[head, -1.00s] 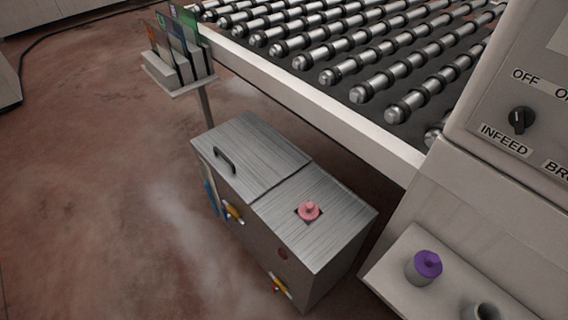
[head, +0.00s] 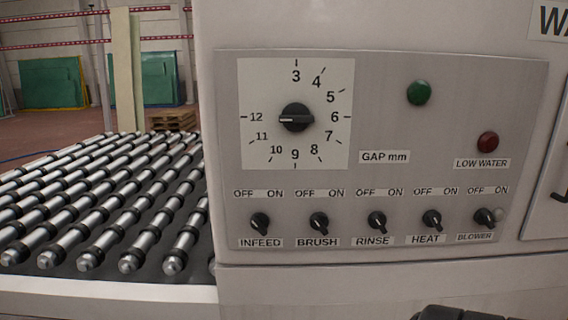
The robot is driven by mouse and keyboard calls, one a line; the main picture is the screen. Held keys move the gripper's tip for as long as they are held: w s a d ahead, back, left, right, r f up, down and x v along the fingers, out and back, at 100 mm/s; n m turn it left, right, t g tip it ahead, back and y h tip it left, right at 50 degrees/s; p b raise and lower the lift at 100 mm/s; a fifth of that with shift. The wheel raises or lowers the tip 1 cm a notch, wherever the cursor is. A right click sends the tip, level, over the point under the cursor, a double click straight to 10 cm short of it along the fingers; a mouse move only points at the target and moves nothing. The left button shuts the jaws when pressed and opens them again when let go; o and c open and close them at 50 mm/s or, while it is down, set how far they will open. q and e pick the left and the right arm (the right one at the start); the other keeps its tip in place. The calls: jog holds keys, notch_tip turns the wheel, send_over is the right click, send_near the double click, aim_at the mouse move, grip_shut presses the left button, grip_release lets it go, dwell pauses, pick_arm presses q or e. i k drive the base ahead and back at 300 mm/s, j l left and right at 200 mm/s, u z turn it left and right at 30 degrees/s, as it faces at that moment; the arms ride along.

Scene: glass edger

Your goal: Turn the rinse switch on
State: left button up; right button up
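The rinse switch (head: 377,221) is a small black rotary knob above the RINSE label on the grey control panel (head: 400,170). It is the middle knob of the bottom row, with OFF at its upper left and ON at its upper right. Its pointer appears to lean to the upper left, toward OFF. A dark part, possibly of my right gripper (head: 455,313), just shows at the bottom edge, below and right of the knob and apart from it. Its fingers cannot be made out. My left gripper is not in view.
The infeed (head: 260,223), brush (head: 319,223), heat (head: 432,220) and blower (head: 484,218) knobs flank the rinse switch closely. Above are a gap dial (head: 296,117), a green button (head: 419,92) and a red low-water lamp (head: 488,142). A roller conveyor (head: 110,205) lies left.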

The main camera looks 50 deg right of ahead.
aim_at(377, 219)
jog(key=z, duration=2.25)
jog(key=k+l, duration=0.05)
